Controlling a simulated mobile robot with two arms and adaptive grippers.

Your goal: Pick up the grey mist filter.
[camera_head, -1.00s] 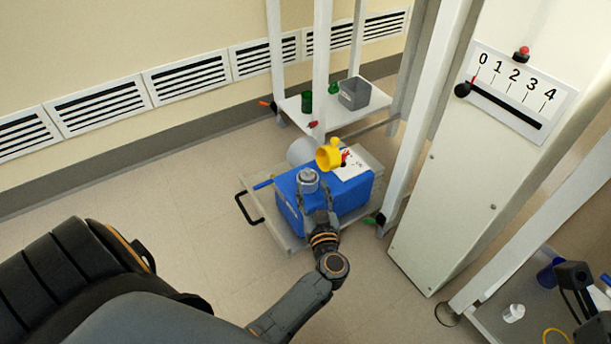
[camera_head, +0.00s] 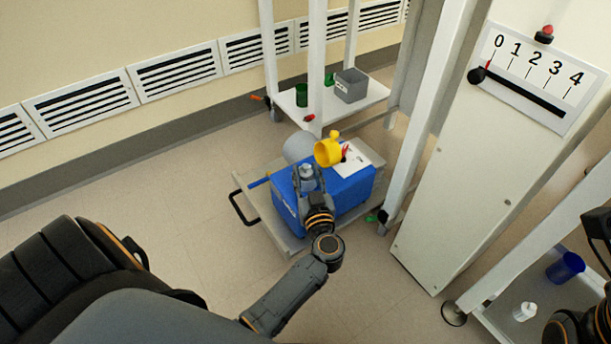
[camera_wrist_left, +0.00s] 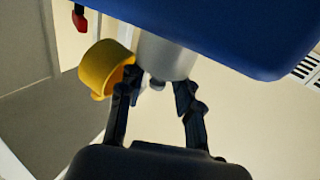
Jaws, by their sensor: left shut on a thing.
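In the left wrist view the grey cylinder (camera_wrist_left: 165,58) sits between the dark fingertips (camera_wrist_left: 155,85), below the blue body in the picture. The fingers hide part of the filter, and I cannot tell whether it still touches the pump. My right arm shows only in part at the right edge; its fingertips are unclear.
The pump stands on a low cart with a black handle (camera_head: 240,208). A shelf behind holds a grey bin (camera_head: 351,86). A white post stands right; the floor left is clear.

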